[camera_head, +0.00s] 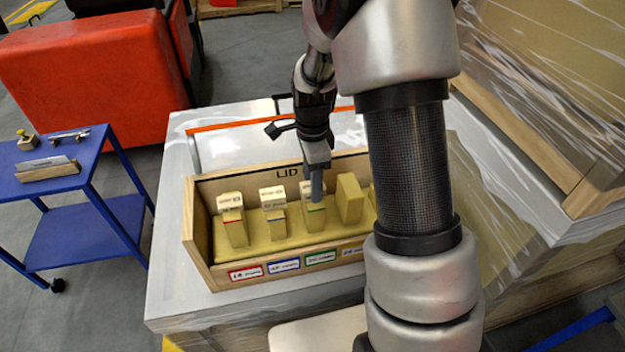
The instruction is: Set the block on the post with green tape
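The wooden box (190,240) holds a row of yellowish posts. The post with green tape (316,218) is third from the left, with a green-framed label below it on the box front. A pale block with printed text (307,191) is at the top of this post. My gripper (317,188) points down there, a grey finger overlapping the block's front. The other finger is hidden, so I cannot tell whether it grips the block or whether the block rests fully on the post.
Similar pale blocks sit on the red-taped post (236,230) and blue-taped post (276,222). A bare-looking post (349,198) stands to the right. My arm hides the box's right end. A blue cart (90,180) is at left. The box's back panel reads "LID".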

